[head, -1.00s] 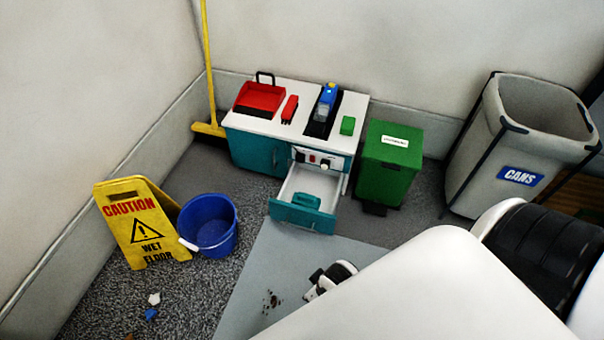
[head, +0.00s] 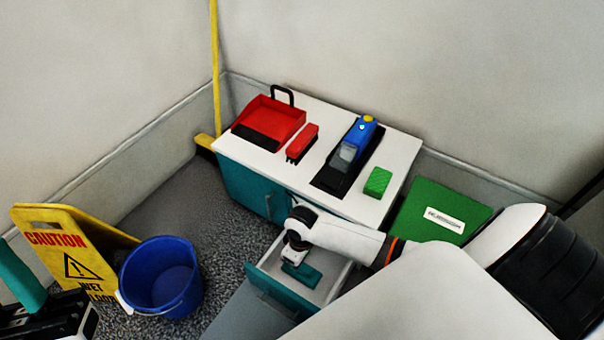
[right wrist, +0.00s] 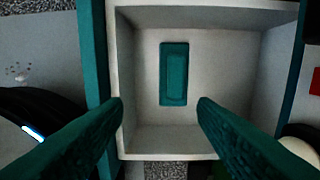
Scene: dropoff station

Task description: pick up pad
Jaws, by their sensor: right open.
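A teal rectangular pad (right wrist: 174,73) lies flat on the floor of the open drawer (right wrist: 210,18). In the right wrist view my right gripper (right wrist: 160,105) is open over the drawer, its two teal fingers apart and nothing between the tips. The pad shows beyond the tips, between the lines of the fingers, and I see no contact. In the head view my right arm reaches over the drawer (head: 275,298), and a teal shape shows below the wrist. My left gripper (head: 35,300) is partly in view at the lower left; its opening is unclear.
On the cabinet top (head: 240,146) are a red dustpan (head: 270,118), a red brush (head: 302,141), a blue device (head: 357,140) and a green sponge (head: 377,181). A green bin (head: 415,205) stands right. A blue bucket (head: 160,280) and yellow caution sign (head: 70,250) stand left.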

